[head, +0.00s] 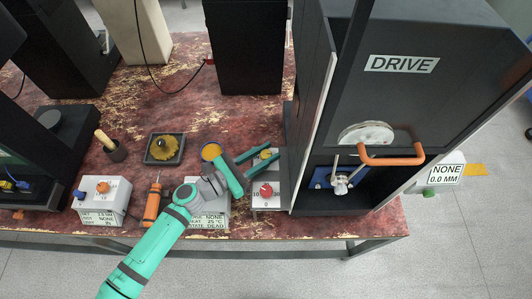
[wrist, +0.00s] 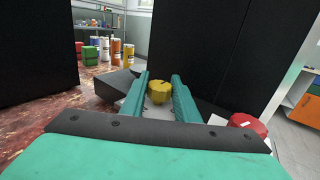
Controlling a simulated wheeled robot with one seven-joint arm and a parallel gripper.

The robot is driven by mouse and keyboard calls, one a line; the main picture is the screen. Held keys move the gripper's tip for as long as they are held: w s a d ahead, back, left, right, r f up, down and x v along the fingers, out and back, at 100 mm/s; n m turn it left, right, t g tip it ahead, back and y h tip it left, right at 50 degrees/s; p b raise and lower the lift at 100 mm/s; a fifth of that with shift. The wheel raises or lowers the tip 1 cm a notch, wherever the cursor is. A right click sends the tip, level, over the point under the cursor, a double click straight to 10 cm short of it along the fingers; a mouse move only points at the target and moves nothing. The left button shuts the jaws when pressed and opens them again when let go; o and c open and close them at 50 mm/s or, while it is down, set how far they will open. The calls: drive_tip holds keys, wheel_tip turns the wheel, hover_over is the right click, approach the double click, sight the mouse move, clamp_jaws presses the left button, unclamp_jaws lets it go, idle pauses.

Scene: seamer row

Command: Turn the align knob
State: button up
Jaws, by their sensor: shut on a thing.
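A yellow knob (head: 265,154) sits on a light panel beside the tall dark machine with the DRIVE label. It also shows in the wrist view (wrist: 159,91), between my two teal fingers. My gripper (head: 273,150) is shut on this yellow knob, one finger on each side. A red knob (head: 266,190) sits nearer on the same panel and shows at the right of the wrist view (wrist: 247,124). No readable name marks the yellow knob, so I cannot tell from lettering whether it is the align knob.
The DRIVE machine (head: 452,100) stands close right of my gripper, with an orange handle (head: 392,160). Left on the worn red table are an orange screwdriver (head: 153,205), a dark tray (head: 152,160) with a yellow piece, and a white box (head: 100,198) with knobs.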

drive_tip(key=shift+a+n+t+y, duration=0.1)
drive_tip(key=shift+n+t+y, duration=0.8)
drive_tip(key=shift+t, duration=0.2)
drive_tip(key=o, duration=1)
drive_tip(key=v, duration=1)
drive_tip(key=shift+s+a, duration=0.2)
drive_tip(key=shift+s, duration=0.2)
